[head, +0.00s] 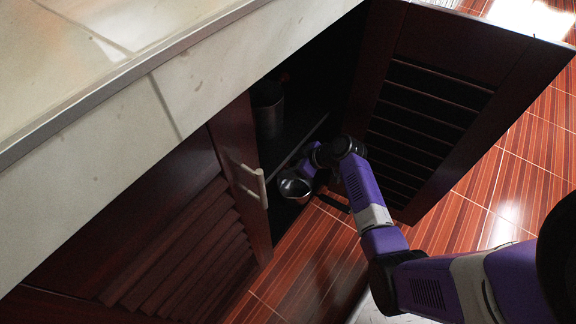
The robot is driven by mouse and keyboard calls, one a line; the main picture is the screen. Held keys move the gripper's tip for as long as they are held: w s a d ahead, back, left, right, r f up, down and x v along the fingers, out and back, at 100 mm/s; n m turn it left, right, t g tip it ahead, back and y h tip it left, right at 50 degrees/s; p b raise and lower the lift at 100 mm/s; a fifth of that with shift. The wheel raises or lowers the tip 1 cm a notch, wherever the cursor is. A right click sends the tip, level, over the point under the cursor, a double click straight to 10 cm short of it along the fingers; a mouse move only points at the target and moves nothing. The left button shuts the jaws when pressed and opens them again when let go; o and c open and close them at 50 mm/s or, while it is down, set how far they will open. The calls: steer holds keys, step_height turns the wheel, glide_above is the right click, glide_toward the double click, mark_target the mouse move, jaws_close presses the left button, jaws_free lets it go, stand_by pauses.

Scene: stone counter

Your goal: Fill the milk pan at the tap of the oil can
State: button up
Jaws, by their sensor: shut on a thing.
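The milk pan (295,187), a small metal vessel with a round open top, is at the mouth of the open cabinet. My gripper (308,172) is right beside its upper right rim and shut on it; the fingertips are small and dark, so the exact hold is hard to see. The pan looks roughly upright, and its inside is too dark to tell what it holds. A dark cylindrical vessel (268,108), perhaps the oil can, stands deeper in the cabinet, above and left of the pan. No tap can be made out on it.
A closed louvred door with a pale handle (254,184) is just left of the pan. The stone counter (110,110) overhangs at upper left. The tiled floor (520,180) is clear at right.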

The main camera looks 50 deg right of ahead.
steer(key=shift+s+a+f+n+y+b, duration=0.1)
steer(key=shift+f+n+y+b, duration=0.1)
steer(key=shift+n+y+b, duration=0.4)
steer(key=shift+s+n+g+y, duration=0.15)
steer(key=shift+n+g+y, duration=0.15)
steer(key=shift+n, duration=0.2)
steer(key=shift+a, duration=0.1)
steer(key=o, duration=1.2)
steer(key=shift+r, duration=0.1)
steer(key=shift+d+r, duration=0.1)
steer(key=shift+d, duration=0.1)
